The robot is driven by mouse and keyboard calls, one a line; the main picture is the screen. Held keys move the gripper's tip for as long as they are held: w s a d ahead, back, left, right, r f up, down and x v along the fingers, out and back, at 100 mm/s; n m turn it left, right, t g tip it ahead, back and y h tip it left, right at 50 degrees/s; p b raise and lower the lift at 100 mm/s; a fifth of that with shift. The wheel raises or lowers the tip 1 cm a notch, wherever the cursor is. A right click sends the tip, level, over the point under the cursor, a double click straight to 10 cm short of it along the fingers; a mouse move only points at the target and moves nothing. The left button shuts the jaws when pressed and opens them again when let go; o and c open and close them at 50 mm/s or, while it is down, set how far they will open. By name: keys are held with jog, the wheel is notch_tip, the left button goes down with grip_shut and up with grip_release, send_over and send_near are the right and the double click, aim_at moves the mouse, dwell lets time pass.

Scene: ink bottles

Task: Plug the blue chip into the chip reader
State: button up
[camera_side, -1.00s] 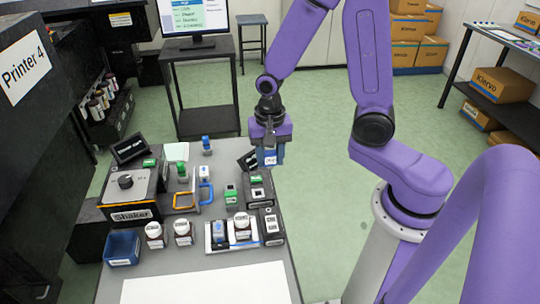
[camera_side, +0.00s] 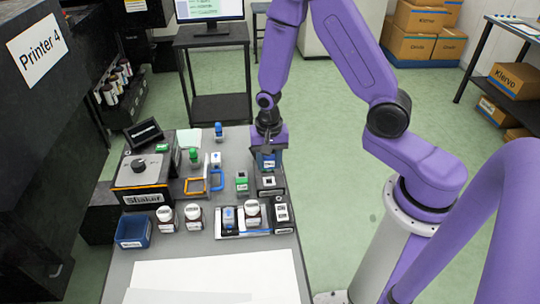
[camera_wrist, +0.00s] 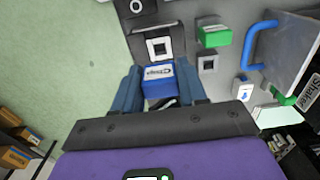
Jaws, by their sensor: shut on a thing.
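My gripper (camera_side: 268,160) is shut on the blue chip (camera_side: 268,163), which has a white label. In the wrist view the blue chip (camera_wrist: 158,80) sits between the two finger pads of my gripper (camera_wrist: 160,88). The chip reader (camera_side: 270,183) is a black unit with a pale square socket, at the right edge of the table. In the wrist view the reader's socket (camera_wrist: 159,47) shows just beyond the chip. The chip appears above and close behind the socket; I cannot tell whether they touch. The reader's tilted screen is hidden behind my gripper in the side view.
A green chip (camera_side: 241,181) stands just left of the reader. Another black unit with a pale square (camera_side: 282,213) is in front. A tray with bottles (camera_side: 242,224), a shaker (camera_side: 145,184) and a blue bin (camera_side: 134,231) share the table. The front is clear except for white sheets.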

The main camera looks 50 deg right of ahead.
aim_at(269, 168)
jog(key=shift+f, duration=2.1)
jog(key=shift+f, duration=0.7)
dwell(0.9)
jog(key=o, duration=1.5)
jog(key=shift+r, duration=0.15)
jog(key=shift+r, duration=3.35)
